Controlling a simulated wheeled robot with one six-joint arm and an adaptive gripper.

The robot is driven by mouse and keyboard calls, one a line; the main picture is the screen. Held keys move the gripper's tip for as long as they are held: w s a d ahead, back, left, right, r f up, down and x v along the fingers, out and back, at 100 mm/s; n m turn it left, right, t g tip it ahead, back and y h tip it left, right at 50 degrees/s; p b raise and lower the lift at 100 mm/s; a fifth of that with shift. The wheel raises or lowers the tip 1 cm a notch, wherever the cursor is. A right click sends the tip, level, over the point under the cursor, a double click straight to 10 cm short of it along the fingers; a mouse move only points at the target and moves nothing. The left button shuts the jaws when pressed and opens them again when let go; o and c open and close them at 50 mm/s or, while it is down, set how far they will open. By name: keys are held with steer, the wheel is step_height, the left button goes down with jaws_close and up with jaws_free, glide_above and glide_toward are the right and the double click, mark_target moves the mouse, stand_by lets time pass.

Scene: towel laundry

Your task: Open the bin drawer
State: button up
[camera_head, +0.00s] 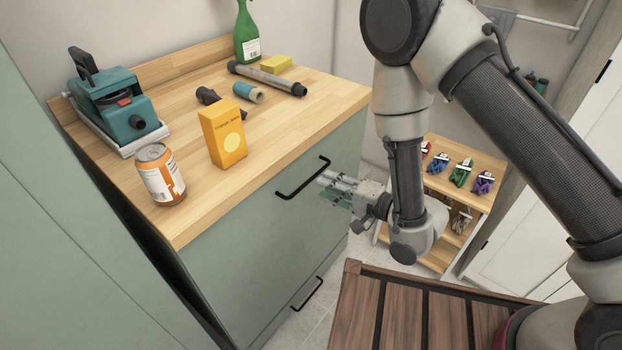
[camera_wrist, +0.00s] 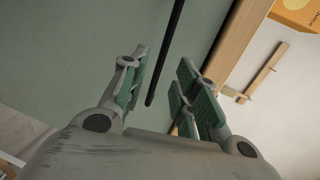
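The green cabinet has an upper drawer front (camera_head: 250,240) with a black bar handle (camera_head: 303,180), and a second black handle (camera_head: 307,294) low down. No label shows which front is the bin drawer. Both fronts look closed. My gripper (camera_head: 326,184) is just right of the upper handle, its green-padded fingers pointing at the front. In the wrist view, my gripper (camera_wrist: 163,82) is open and empty. The black handle (camera_wrist: 167,55) runs between the lines of the two fingers, seemingly just beyond the tips. I cannot tell whether they touch it.
The wooden countertop (camera_head: 290,120) holds a green sander (camera_head: 125,115), a can (camera_head: 160,175), a yellow carton (camera_head: 224,135), tubes, a sponge (camera_head: 275,63) and a green bottle (camera_head: 246,35). A slatted wooden surface (camera_head: 400,310) is at the front. A shelf (camera_head: 460,160) stands behind my arm.

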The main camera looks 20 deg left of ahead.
mark_target(311, 179)
steer(key=x, duration=0.6)
steer(key=shift+w+a, duration=0.2)
steer(key=shift+a, duration=0.1)
steer(key=shift+c, duration=0.4)
jaws_close()
